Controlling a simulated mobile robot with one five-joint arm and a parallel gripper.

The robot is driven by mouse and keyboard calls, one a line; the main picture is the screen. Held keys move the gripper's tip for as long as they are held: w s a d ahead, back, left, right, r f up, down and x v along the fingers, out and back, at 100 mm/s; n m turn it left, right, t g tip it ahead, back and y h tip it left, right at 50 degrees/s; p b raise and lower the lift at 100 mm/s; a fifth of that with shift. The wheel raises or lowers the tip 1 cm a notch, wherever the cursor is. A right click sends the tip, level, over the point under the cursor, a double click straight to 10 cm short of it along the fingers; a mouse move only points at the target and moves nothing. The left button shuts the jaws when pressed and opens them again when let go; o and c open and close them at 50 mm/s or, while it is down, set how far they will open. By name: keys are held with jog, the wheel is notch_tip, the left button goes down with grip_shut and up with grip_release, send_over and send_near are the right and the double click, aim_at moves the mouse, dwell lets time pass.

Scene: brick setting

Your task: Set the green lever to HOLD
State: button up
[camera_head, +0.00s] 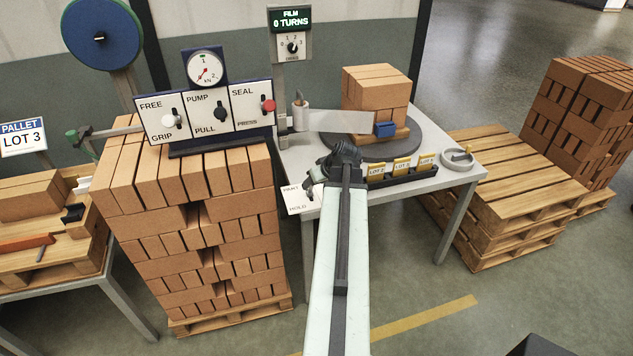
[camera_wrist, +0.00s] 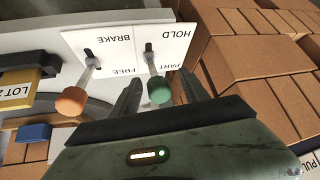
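The green lever (camera_wrist: 160,89) stands on a white plate (camera_wrist: 125,48) lettered HOLD at one end and PART at the other. It tilts toward the PART end. My gripper (camera_wrist: 157,86) is open, one finger on each side of the green knob, with gaps showing; I cannot tell its exact depth around the knob. In the head view my gripper (camera_head: 344,155) is over the table's front edge and hides most of the lever; the plate (camera_head: 296,198) shows beside it, lettered PART and HOLD.
An orange-knobbed lever (camera_wrist: 71,100) on the BRAKE/FREE scale stands close beside my gripper. A brick stack (camera_head: 190,220) stands close on the left. A rack of lot cards (camera_head: 402,176), a turntable (camera_head: 398,143) with bricks and a grey dish (camera_head: 457,160) are on the table.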

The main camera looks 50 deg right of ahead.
jog(key=p+v, duration=0.6)
jog(key=v, duration=0.1)
jog(key=shift+s+r, duration=0.2)
jog(key=shift+r, duration=0.15)
